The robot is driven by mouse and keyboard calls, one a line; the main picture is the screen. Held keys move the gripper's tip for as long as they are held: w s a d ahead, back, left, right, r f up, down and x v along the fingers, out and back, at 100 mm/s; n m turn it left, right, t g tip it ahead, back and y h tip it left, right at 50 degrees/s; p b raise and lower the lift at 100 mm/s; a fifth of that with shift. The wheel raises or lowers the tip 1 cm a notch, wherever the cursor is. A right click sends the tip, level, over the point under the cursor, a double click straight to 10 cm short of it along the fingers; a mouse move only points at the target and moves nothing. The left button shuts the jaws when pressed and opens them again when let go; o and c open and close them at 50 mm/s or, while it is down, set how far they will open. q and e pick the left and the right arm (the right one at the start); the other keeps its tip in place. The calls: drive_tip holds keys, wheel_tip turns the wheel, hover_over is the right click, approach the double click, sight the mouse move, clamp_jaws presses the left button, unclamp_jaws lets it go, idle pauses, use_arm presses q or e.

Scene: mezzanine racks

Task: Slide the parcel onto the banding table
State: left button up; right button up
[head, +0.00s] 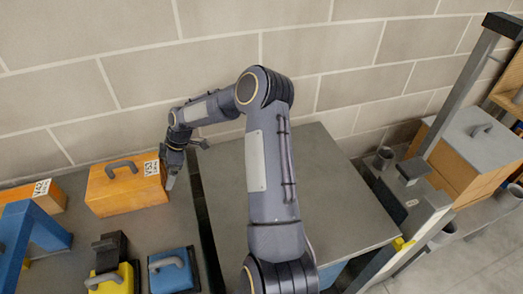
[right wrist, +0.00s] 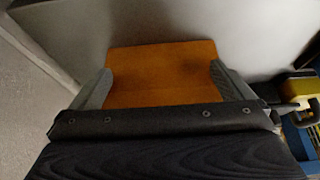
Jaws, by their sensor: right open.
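The parcel appears to be the orange box (head: 125,190) with a grey handle and a black-and-white label, on the grey surface at the left. My right gripper (head: 171,181) is open, close beside the box's right side, pointing down. In the right wrist view an orange face (right wrist: 162,72) shows between the two spread fingers of the gripper (right wrist: 160,82); whether they touch it I cannot tell. The grey table (head: 330,165) in the middle, seemingly the banding table, has a bare top, partly hidden by my right arm. My left gripper is not in view.
A dark narrow gap (head: 207,235) separates the left surface from the middle table. A second orange box (head: 42,196), a blue bracket-like object (head: 32,235), a yellow box (head: 118,279) and a blue box (head: 173,271) crowd the left. A grey post (head: 462,95) stands right.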

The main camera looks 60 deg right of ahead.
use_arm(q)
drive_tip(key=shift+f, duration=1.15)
use_arm(e)
drive_tip(key=shift+w+a+f, duration=0.6)
drive_tip(key=shift+a+f, duration=0.15)
drive_tip(key=shift+f, duration=0.1)
drive_tip(key=shift+s+d, duration=0.1)
drive_tip(key=shift+s+d+b, duration=0.4)
drive_tip(key=shift+s+d, duration=0.45)
drive_tip(key=shift+d, duration=0.2)
use_arm(q)
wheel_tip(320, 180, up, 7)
drive_tip(key=p, duration=0.7)
use_arm(e)
wheel_tip(320, 180, up, 14)
drive_tip(key=shift+f, duration=0.25)
